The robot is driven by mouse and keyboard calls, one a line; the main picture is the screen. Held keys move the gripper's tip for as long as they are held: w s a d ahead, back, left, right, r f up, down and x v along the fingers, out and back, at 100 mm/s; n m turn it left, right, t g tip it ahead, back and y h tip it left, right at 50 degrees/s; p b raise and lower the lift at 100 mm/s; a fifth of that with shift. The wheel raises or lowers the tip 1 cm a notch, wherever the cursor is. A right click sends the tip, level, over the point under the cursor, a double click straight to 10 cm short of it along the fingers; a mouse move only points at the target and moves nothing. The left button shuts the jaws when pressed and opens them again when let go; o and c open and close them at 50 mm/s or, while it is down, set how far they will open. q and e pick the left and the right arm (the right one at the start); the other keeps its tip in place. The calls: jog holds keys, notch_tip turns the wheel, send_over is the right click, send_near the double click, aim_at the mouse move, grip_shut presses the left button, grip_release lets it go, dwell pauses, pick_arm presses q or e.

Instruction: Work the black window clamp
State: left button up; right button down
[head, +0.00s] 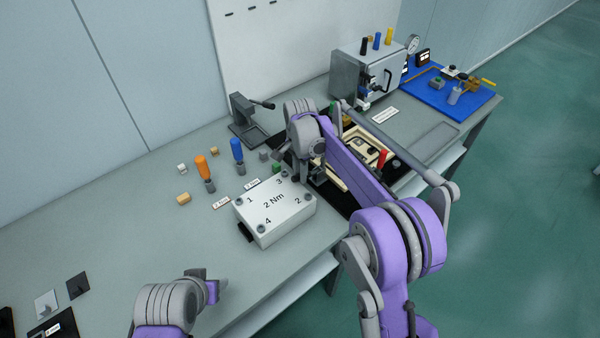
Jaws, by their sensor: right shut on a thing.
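The panel fixture is a black base with a cream frame (374,146), partly hidden behind my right arm. A red handle (383,158) stands at its right and a green handle (333,108) at its far side. My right gripper (297,174) points down at the fixture's left side, behind the white box. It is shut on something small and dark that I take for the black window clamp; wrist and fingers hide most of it. My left gripper (213,286) is low over the table's front edge, away from the fixture; its opening is not clear.
A white "2 Nm" box (274,213) stands close in front of the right gripper. Orange (202,167) and blue (237,150) screwdrivers stand left of it. A grey press (246,118), a metal cabinet (360,72) and a blue mat (437,95) are behind. The table's left middle is clear.

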pick_arm(q)
jog(key=shift+r, duration=0.1)
pick_arm(e)
jog(key=shift+d+r, duration=0.1)
jog(key=shift+r, duration=0.05)
jog(key=r+g+y, duration=0.1)
jog(key=w+d+r+g+y+p, duration=0.1)
jog(key=y, duration=0.1)
jog(key=shift+w+d, duration=0.15)
jog(key=shift+d, duration=0.1)
pick_arm(q)
jog(key=shift+w+r+p, duration=0.25)
jog(key=shift+w+r, duration=0.05)
jog(key=shift+r, duration=0.4)
jog(key=shift+w+r+p, duration=0.25)
jog(key=shift+w+r, duration=0.05)
jog(key=shift+r, duration=0.4)
pick_arm(e)
jog(key=shift+w+d+r+g+y, duration=0.25)
jog(key=shift+d+g+y, duration=0.1)
jog(key=shift+g+y, duration=0.25)
jog(key=shift+w+d+r+g+y, duration=0.3)
jog(key=shift+g+y, duration=0.2)
jog(key=shift+y, duration=0.2)
jog(key=shift+d, duration=0.1)
jog(key=c, duration=0.7)
grip_release()
